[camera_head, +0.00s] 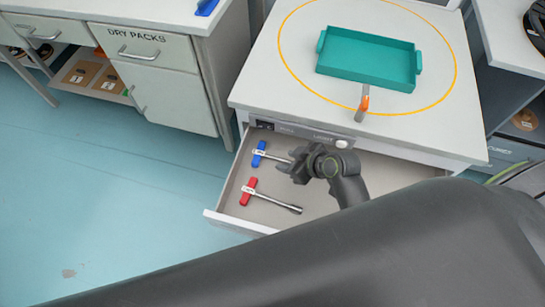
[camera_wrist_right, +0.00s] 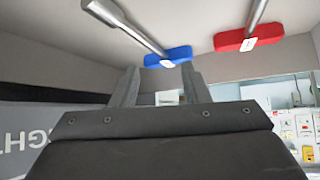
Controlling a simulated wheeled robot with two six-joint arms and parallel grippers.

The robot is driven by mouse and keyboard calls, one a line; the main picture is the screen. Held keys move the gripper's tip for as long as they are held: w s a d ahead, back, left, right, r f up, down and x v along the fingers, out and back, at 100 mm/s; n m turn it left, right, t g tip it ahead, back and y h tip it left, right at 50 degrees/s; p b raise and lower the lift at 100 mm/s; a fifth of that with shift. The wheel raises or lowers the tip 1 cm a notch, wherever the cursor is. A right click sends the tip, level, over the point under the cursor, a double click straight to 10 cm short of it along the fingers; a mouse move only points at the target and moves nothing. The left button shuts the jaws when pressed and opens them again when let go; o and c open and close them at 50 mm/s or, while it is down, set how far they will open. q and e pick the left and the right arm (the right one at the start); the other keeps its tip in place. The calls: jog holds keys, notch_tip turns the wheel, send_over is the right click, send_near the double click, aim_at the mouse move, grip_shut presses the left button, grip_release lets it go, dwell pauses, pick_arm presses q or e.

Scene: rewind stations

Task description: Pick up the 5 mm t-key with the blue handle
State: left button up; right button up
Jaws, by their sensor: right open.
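The t-key with the blue handle (camera_head: 258,154) lies in the open drawer, its metal shaft pointing right towards my right gripper (camera_head: 291,167). In the right wrist view, its blue handle (camera_wrist_right: 168,57) shows just past the fingertips, and the shaft runs to the upper left. My right gripper (camera_wrist_right: 160,75) is open, with nothing seen between its fingers. It hides the shaft's far end in the head view. A t-key with a red handle (camera_head: 249,192) lies nearer in the same drawer. The size marks are too small to read. My left gripper is not in view.
The open drawer (camera_head: 213,217) sits under a white table (camera_head: 265,82) bearing a teal tray (camera_head: 368,57) and an orange-and-grey item (camera_head: 364,102). A cabinet (camera_head: 165,95) stands at the left. My dark arm covers the lower right.

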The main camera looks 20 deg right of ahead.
aim_at(274, 157)
jog(key=shift+w+d+b+x, duration=0.1)
jog(key=shift+b+x, duration=0.05)
jog(key=shift+x, duration=1)
jog(key=shift+w+d+b+x, duration=0.1)
jog(key=shift+b+x, duration=0.05)
jog(key=shift+x, duration=0.95)
jog(key=shift+w+d+b+x, duration=0.1)
jog(key=shift+d+b+x, duration=0.05)
jog(key=shift+x, duration=1)
jog(key=shift+s, duration=0.1)
grip_shut()
